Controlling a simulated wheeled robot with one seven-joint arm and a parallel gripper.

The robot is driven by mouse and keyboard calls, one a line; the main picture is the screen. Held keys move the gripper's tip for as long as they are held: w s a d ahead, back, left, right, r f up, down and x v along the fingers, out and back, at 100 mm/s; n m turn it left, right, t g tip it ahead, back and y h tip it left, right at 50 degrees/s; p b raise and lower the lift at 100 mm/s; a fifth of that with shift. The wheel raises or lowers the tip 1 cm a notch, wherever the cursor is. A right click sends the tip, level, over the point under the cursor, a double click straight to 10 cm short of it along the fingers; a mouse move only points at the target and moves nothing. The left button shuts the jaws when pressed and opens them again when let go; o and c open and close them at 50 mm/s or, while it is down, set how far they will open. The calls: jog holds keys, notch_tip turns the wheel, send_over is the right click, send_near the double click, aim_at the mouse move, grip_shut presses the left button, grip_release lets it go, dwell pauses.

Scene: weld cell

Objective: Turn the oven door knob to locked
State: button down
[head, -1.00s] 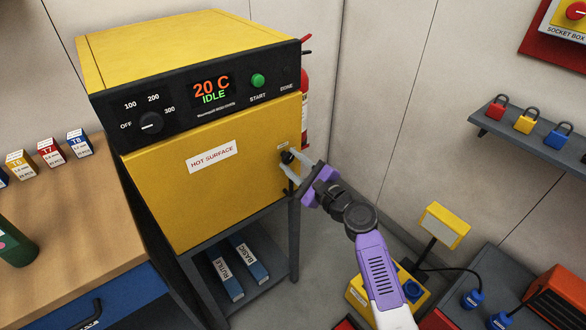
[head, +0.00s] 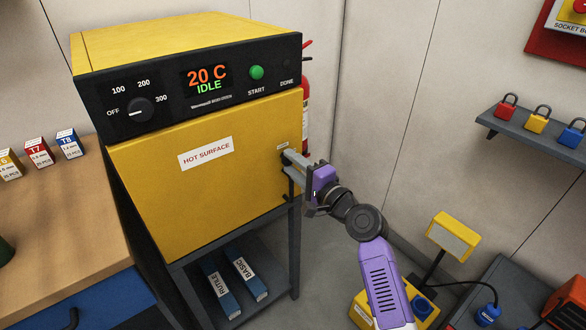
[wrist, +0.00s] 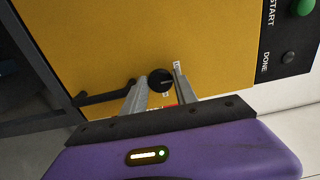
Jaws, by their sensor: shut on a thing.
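The yellow oven door (head: 150,190) is closed, with a small dark knob near its upper right edge. In the wrist view the round black knob (wrist: 160,80) sits between the two grey fingers of my gripper (wrist: 160,92). In the head view my purple gripper (head: 292,160) reaches the knob from the right, rolled so its fingers nearly line up and hide most of the knob. My gripper is shut on the knob. Small labels (wrist: 177,65) sit beside the knob, too small to read. I cannot tell which position the knob points to.
A dark door handle (wrist: 103,95) juts out beside the knob. The oven panel's display (head: 207,78) reads 20 C IDLE, above the door. A red fire extinguisher (head: 306,105) stands behind the oven's right side. A workbench (head: 60,230) is at left.

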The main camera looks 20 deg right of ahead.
dwell(0.4)
jog(key=c, duration=1)
grip_release()
jog(key=v, duration=0.7)
jog(key=shift+s+d, duration=0.1)
jog(key=shift+s, duration=0.25)
